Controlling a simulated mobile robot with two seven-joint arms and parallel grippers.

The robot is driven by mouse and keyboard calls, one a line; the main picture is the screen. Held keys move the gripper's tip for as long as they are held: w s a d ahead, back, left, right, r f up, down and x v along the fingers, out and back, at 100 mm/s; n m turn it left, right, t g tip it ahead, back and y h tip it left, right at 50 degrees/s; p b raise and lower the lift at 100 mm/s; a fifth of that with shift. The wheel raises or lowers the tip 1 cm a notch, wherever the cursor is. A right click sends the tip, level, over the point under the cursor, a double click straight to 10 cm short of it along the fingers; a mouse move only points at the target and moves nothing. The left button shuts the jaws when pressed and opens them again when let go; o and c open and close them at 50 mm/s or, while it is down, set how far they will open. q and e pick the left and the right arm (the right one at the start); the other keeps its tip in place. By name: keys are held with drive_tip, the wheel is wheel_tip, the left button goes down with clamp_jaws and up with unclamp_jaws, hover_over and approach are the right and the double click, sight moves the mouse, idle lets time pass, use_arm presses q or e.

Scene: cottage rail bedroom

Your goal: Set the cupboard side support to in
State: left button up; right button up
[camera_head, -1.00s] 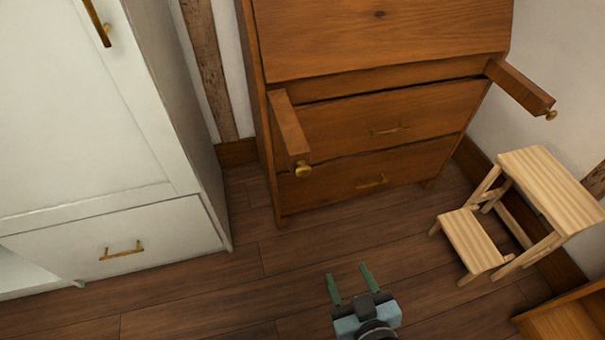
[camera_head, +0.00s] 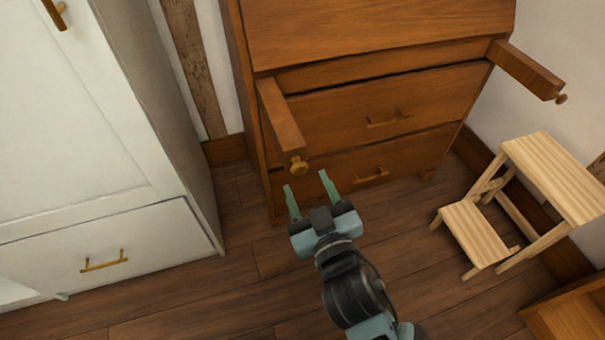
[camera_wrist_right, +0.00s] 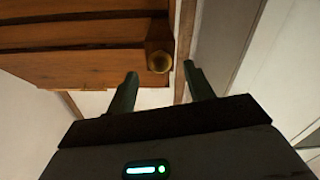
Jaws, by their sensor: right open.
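The brown wooden cupboard (camera_head: 400,95) has two side supports sticking out of its front. The left support (camera_head: 281,118) is a wooden bar ending in a round brass knob (camera_head: 298,166). The right support (camera_head: 525,70) also sticks out, with a brass knob (camera_head: 561,98). My right gripper (camera_head: 308,186) is open and empty, its green fingertips just below the left support's knob in the head view. In the right wrist view the knob (camera_wrist_right: 158,62) shows ahead, between and beyond the two fingertips (camera_wrist_right: 160,76). No contact can be made out. My left gripper is not in view.
A white wardrobe (camera_head: 90,120) with a brass-handled drawer stands at the left. A light wooden step stool (camera_head: 475,232) stands at the right, with an orange-brown wooden piece (camera_head: 570,315) in the lower right corner. The floor before the cupboard is clear.

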sight(300, 172)
drive_tip(key=shift+x, duration=1.85)
clamp_jaws()
